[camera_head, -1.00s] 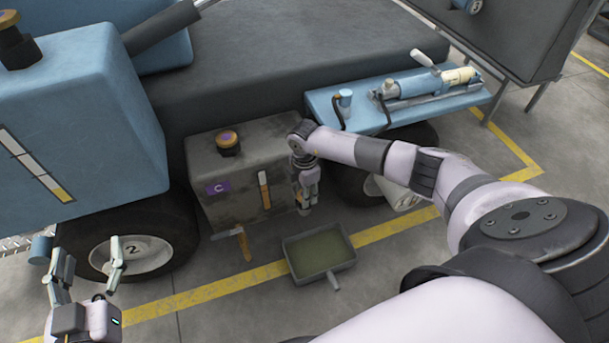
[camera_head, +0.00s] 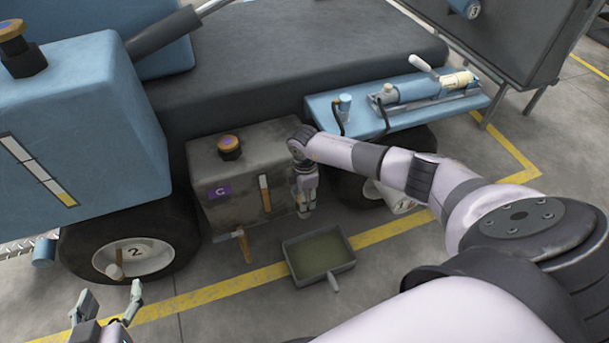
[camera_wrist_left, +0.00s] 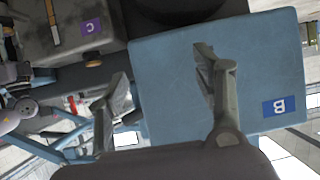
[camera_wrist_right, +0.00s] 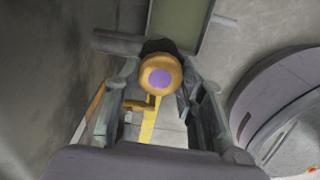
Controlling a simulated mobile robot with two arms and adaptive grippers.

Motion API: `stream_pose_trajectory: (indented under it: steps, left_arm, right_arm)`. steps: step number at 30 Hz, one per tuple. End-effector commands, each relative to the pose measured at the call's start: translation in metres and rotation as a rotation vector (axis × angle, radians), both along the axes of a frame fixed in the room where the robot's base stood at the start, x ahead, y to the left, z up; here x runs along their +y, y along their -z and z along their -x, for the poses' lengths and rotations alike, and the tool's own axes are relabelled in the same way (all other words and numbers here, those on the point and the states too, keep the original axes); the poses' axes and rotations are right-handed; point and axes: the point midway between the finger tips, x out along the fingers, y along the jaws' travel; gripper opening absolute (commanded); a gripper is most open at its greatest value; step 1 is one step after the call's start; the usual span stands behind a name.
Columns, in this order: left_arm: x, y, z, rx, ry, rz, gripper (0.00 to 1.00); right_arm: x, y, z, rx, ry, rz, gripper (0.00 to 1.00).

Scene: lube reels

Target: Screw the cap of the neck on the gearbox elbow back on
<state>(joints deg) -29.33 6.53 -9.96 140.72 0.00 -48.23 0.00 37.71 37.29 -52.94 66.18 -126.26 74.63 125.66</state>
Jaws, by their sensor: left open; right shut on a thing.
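My right gripper (camera_head: 305,212) is low beside the right face of the grey box marked C (camera_head: 225,205). In the right wrist view it is shut on a round orange-yellow cap (camera_wrist_right: 159,76) with a purple disc on top. A dark part (camera_wrist_right: 160,45) shows just beyond the cap.
A drip tray (camera_head: 346,266) with greenish content lies on the floor below the right gripper. A similar purple-topped cap (camera_head: 230,147) tops the grey box. An orange handle (camera_head: 244,246) hangs at its front. Wheel 2 (camera_head: 150,257) and a blue tank (camera_head: 95,120) stand left.

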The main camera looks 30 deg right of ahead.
Motion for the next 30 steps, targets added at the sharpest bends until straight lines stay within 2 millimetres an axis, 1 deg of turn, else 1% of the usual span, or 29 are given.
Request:
stream_pose_trajectory:
  steps: [16,30]
  left_arm:
    - [0.012,0.03,0.029,0.209,-0.015,-0.048,0.61]
    - [0.023,0.05,0.058,0.381,-0.028,-0.086,0.61]
  right_arm:
    - [0.0,-0.001,-0.001,-0.001,0.097,0.0,0.01]
    - [0.0,-0.001,-0.001,-0.001,0.176,0.0,0.01]
